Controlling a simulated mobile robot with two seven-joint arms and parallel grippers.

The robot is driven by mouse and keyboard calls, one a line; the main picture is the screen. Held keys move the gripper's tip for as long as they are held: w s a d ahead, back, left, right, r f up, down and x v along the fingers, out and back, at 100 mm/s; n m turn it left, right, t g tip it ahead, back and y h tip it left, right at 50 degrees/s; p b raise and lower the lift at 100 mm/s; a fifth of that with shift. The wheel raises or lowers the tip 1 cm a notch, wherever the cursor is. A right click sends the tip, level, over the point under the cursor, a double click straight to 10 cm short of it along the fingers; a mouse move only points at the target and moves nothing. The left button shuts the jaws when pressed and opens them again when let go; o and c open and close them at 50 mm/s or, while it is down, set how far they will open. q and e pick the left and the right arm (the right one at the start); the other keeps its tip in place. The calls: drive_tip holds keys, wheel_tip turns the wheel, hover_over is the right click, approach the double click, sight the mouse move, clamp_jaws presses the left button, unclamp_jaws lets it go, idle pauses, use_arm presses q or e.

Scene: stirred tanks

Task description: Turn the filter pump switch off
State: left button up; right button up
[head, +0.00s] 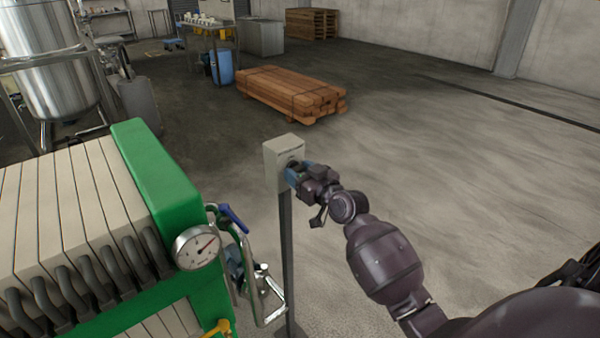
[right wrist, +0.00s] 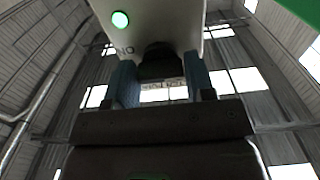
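The filter pump switch is a pale grey box (head: 275,165) on a thin post, right of the green-framed filter press in the head view. My right gripper (head: 293,173) is at its front face and partly hides it. In the right wrist view, the box (right wrist: 180,20) shows a lit green lamp (right wrist: 120,19) and an "ON" mark. The knob's exact angle is hard to tell. My left gripper is not in view.
The filter press (head: 160,180) with a gauge (head: 197,248), blue-handled valve (head: 233,218) and metal pipes stands close left of the post (head: 286,250). A timber stack (head: 290,92) lies beyond. Open floor (head: 440,150) spreads to the right.

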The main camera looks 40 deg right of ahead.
drive_tip(key=c, duration=0.4)
drive_tip(key=shift+r+m, duration=0.1)
drive_tip(key=shift+m, duration=0.2)
drive_tip(key=shift+m+p, duration=0.5)
drive_tip(key=shift+p, duration=0.1)
drive_tip(key=m+p, duration=0.2)
drive_tip(key=m, duration=0.2)
drive_tip(key=m+p, duration=0.2)
drive_tip(key=m, duration=0.3)
drive_tip(key=shift+m, duration=0.4)
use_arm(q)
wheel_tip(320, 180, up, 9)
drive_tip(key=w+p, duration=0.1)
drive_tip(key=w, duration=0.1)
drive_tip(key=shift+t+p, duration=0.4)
use_arm(e)
drive_tip(key=m, duration=0.6)
drive_tip(key=shift+m, duration=0.3)
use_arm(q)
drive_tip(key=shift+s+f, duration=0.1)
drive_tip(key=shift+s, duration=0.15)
